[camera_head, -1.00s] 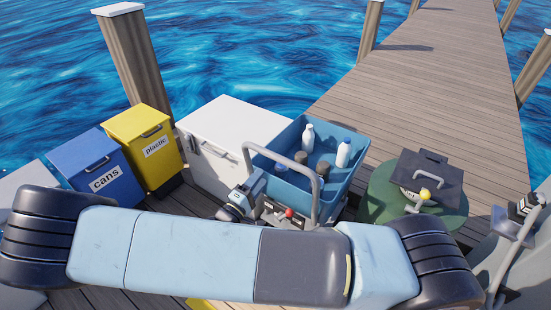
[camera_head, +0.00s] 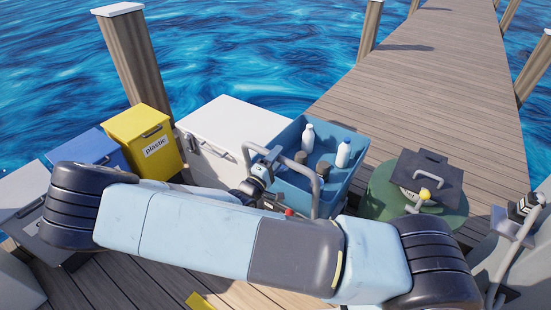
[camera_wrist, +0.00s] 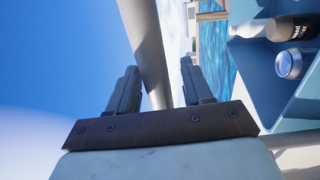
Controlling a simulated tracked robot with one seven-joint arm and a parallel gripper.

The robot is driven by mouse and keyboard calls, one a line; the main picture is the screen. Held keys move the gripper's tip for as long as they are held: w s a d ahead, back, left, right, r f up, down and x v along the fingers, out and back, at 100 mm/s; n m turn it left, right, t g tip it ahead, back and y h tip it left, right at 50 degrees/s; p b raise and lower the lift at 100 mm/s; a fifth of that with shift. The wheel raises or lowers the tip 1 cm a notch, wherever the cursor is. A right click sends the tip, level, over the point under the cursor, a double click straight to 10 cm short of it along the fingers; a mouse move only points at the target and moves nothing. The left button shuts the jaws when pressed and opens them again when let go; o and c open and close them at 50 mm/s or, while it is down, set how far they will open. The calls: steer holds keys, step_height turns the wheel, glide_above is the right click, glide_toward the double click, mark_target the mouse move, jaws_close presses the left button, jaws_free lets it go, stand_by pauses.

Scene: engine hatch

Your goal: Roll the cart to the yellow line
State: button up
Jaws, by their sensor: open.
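The cart (camera_head: 330,188) is a blue open bin with a grey tubular handle (camera_head: 316,190) on its near side. It stands on the dock in the middle of the head view. My gripper (camera_head: 268,162) is at the upper left part of the handle. In the wrist view my gripper (camera_wrist: 160,78) is open, with the grey handle bar (camera_wrist: 146,35) running between its two fingers. I cannot tell whether they touch it. A piece of yellow line (camera_head: 199,301) shows at the bottom edge of the head view; my arm hides the floor around it.
The cart holds bottles (camera_head: 307,138) and cans. A white box (camera_head: 233,120) stands close to its left, then a yellow plastic bin (camera_head: 146,142) and a blue bin (camera_head: 88,150). A round green hatch (camera_head: 385,198) is at right. Water borders the dock.

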jaws_close()
stand_by(0.3)
